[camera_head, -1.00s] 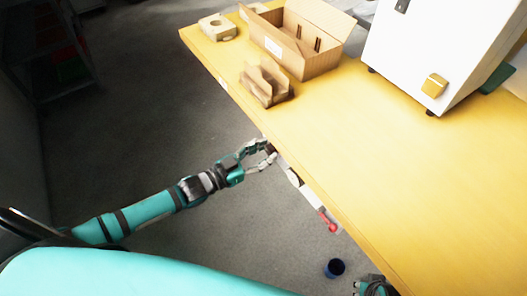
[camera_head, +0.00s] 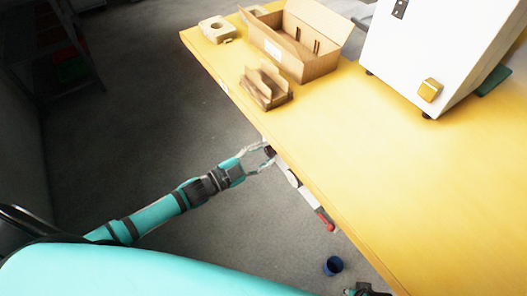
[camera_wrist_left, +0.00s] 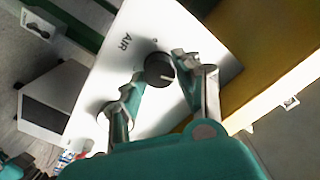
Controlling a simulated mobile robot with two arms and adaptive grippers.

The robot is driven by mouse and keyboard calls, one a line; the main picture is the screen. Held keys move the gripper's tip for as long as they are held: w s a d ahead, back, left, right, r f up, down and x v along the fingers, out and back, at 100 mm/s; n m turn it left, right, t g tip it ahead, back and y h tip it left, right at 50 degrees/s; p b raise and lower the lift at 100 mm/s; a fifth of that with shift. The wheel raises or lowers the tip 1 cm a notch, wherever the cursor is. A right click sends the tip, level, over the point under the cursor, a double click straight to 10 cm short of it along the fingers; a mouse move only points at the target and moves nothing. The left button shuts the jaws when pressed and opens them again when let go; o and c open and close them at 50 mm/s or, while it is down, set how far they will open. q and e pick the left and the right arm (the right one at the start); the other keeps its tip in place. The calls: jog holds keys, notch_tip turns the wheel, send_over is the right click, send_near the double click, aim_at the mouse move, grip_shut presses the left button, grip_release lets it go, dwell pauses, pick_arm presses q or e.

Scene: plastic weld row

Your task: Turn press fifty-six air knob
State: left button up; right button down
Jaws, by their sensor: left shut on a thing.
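The black air knob (camera_wrist_left: 160,70) sits on a white panel (camera_wrist_left: 105,75) marked "AIR" in the left wrist view. A pale line runs across the knob's face. My left gripper (camera_wrist_left: 161,78) has a finger on each side of the knob and is shut on it. In the head view, my left gripper (camera_head: 268,158) reaches the front edge of the yellow table, where the panel hangs below the top and the knob is a small dark spot. My right gripper (camera_head: 365,291) shows only in part at the bottom edge; its jaws cannot be made out.
A red-ended handle (camera_head: 326,221) and a round pale part (camera_head: 293,180) are along the table's front edge. On the yellow table (camera_head: 440,190) stand an open cardboard box (camera_head: 310,65), a smaller cardboard piece (camera_head: 268,97) and a white machine (camera_head: 415,60).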

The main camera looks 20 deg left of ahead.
pick_arm(q)
jog(key=shift+m, duration=0.9)
jog(key=m, duration=0.2)
jog(key=shift+m, duration=0.3)
jog(key=m, duration=0.2)
jog(key=shift+f+m, duration=0.1)
jog(key=shift+m, duration=1)
pick_arm(e)
jog(key=shift+w+r, duration=0.1)
pick_arm(q)
jog(key=o, duration=1)
jog(key=shift+c, duration=0.2)
jog(key=shift+o, duration=0.9)
pick_arm(e)
jog(key=shift+s+f, duration=0.2)
jog(key=shift+s+d, duration=0.1)
